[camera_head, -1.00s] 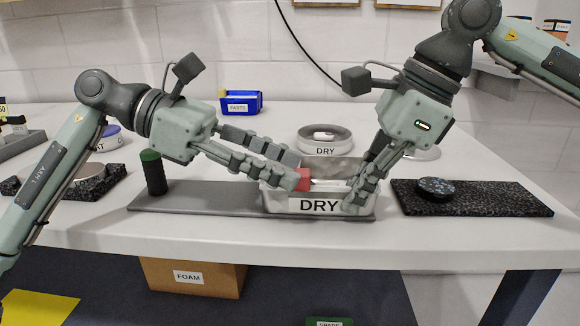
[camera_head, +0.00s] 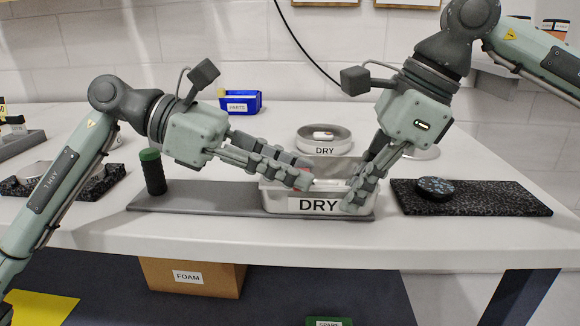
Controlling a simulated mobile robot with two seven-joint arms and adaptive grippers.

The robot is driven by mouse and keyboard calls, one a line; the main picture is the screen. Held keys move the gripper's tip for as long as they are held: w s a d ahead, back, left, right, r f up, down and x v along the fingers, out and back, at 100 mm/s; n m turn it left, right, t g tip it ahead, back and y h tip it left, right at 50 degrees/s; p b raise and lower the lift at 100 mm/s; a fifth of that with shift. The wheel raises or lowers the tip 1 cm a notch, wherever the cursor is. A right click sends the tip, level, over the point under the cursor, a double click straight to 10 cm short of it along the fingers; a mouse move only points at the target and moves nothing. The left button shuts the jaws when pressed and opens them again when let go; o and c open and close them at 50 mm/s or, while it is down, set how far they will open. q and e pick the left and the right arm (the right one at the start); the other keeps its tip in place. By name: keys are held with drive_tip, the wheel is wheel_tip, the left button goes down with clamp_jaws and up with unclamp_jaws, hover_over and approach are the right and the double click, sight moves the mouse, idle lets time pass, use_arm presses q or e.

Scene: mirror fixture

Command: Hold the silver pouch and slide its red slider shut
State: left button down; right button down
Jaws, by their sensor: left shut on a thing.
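The silver pouch (camera_head: 277,201) lies on a grey board near the table's front edge, a white DRY label on its front. Its greyish back part (camera_head: 345,165) shows behind. My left gripper (camera_head: 305,174) reaches in from the left over the pouch's top and is shut on the red slider, of which only a trace of red shows between the fingers. A pale strip runs right from there toward my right gripper (camera_head: 360,190). The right gripper's fingers point down at the pouch's right end and cover it. Whether they grip it is hidden.
A dark cylinder with a green top (camera_head: 153,172) stands at the left of the grey board (camera_head: 215,198). A speckled dark mat (camera_head: 490,197) with a round puck (camera_head: 434,188) is at right. A DRY-labelled dish (camera_head: 323,139) and a blue PARTS box (camera_head: 240,102) stand behind.

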sight(323, 187)
use_arm(q)
drive_tip(key=shift+d, duration=0.1)
drive_tip(key=d, duration=0.4)
drive_tip(key=shift+d, duration=0.2)
drive_tip(key=c, duration=1.4)
unclamp_jaws()
drive_tip(key=shift+o, duration=0.2)
drive_tip(key=shift+a, duration=0.1)
drive_tip(key=v, duration=1.2)
drive_tip(key=shift+s, duration=0.1)
